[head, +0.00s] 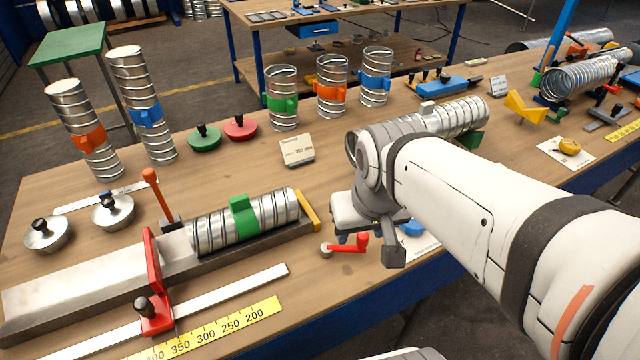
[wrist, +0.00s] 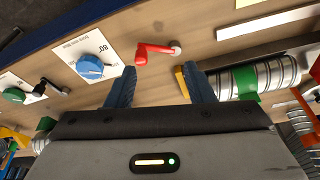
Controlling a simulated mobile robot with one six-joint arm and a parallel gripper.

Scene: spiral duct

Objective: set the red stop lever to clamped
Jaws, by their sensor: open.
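A red lever (head: 350,244) with a round grey pivot lies on the bench top, right of the trough's yellow end. In the head view its handle points right from the pivot. In the wrist view the red lever (wrist: 155,50) shows beyond the gap between my fingertips, apart from them. My gripper (head: 352,236) is open and empty, close by the lever; its blue fingers (wrist: 160,80) show spread in the wrist view. A separate red stop (head: 154,290) with a black knob stands on the trough's front side by the ruler.
A spiral duct with a green band (head: 242,218) lies in the grey trough (head: 80,290). A blue dial (wrist: 90,67) on a white card sits left of the lever in the wrist view. An orange-handled lever (head: 158,195) stands behind the trough. Upright ducts stand farther back.

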